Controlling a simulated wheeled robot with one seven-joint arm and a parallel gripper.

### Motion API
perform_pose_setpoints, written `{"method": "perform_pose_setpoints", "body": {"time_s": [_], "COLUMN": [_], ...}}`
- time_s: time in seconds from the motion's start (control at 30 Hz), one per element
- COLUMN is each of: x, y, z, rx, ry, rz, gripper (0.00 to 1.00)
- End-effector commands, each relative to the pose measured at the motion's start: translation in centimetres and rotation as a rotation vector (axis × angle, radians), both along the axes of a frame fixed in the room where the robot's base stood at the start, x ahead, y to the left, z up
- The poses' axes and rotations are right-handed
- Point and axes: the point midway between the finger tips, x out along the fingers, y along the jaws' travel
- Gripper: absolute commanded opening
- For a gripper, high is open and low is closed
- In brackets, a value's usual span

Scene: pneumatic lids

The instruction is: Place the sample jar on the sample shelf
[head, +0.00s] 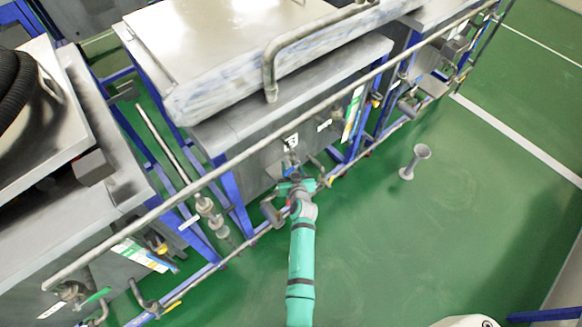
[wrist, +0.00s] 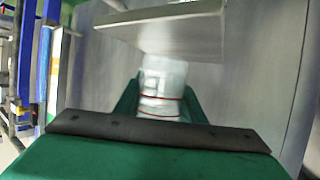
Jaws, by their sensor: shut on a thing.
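The sample jar (wrist: 162,80) is a whitish, translucent jar with thin red lines around it. It stands between the two green fingers of my gripper (wrist: 158,100), which is shut on it in the wrist view. A pale flat board, which looks like the sample shelf (wrist: 178,32), juts from the grey wall just past the jar's far end. I cannot tell whether the jar touches it. In the head view my gripper (head: 297,187) is at the front of the middle tank, and the jar cannot be made out there.
A long pipe rail (head: 225,168) runs along the front of the tanks, close to my arm. Grey tanks (head: 245,150) on blue frames stand behind it, with valves along the front. A grey pedestal (head: 415,160) stands on the open green floor to the right.

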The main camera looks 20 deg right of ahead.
Motion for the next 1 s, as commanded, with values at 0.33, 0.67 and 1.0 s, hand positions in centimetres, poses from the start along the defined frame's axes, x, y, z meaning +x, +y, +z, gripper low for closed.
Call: {"method": "perform_pose_setpoints", "body": {"time_s": [0.33, 0.67, 1.0], "x": [0.7, 0.7, 0.7], "y": [-0.1, -0.1, -0.1], "z": [-1.5, -1.8, -1.7], "rx": [0.0, 0.0, 0.0], "ry": [0.0, 0.0, 0.0], "rz": [0.0, 0.0, 0.0], "gripper": [0.14, 0.48, 0.55]}}
